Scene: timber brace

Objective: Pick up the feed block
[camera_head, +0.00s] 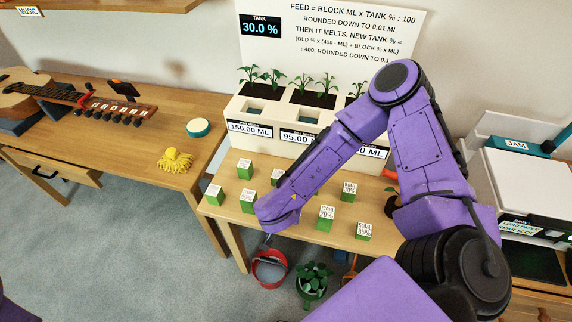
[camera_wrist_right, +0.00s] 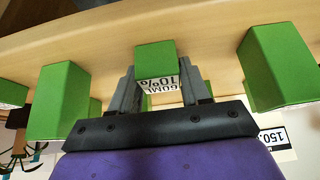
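Several green blocks with white printed labels stand on the wooden table (camera_head: 290,225). A block labelled 60 ML 10% (camera_wrist_right: 156,56) sits between the two fingers of my right gripper (camera_wrist_right: 158,72) in the right wrist view. The fingers are close to its two sides; I cannot tell whether they press on it. Other blocks include one at the left (camera_head: 214,194) and one labelled 20% (camera_head: 326,217). My left gripper is out of view.
A white planter (camera_head: 262,135) with plants and ML labels stands at the back, under a board (camera_head: 350,30) with the feed rule and Tank 30.0 %. Green blocks stand close on both sides of my gripper (camera_wrist_right: 60,100) (camera_wrist_right: 278,68). A printer (camera_head: 525,180) stands right.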

